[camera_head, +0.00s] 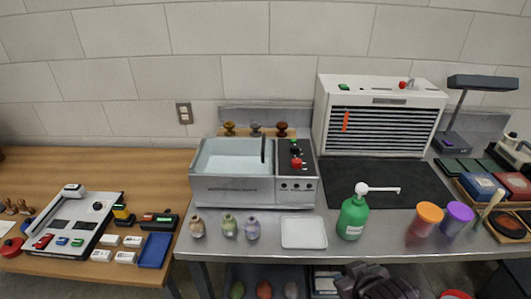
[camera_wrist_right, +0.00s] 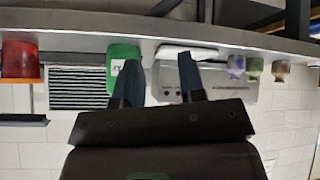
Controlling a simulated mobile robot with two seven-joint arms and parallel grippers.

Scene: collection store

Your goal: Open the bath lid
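The bath (camera_head: 237,190) is a grey steel box on the steel bench, with a control panel (camera_head: 296,165) bearing red and green knobs on its right side. Its top shows a pale blue surface (camera_head: 225,160) inside a steel rim. I cannot tell whether this is a clear lid or the open interior. A thin black bar (camera_head: 263,151) stands near its right end. My right gripper (camera_head: 370,280) is low at the bench's front edge, apart from the bath. In the wrist view its fingers (camera_wrist_right: 160,85) are spread and empty, with the bath (camera_wrist_right: 215,80) beyond. My left gripper is not in view.
Small vases (camera_head: 228,225), a white tray (camera_head: 304,232) and a green pump bottle (camera_head: 353,218) stand in front of the bath. Orange (camera_head: 427,218) and purple (camera_head: 457,217) cups are farther right. A louvred white cabinet (camera_head: 381,115) stands behind right. Wooden knobs (camera_head: 255,129) show behind the bath.

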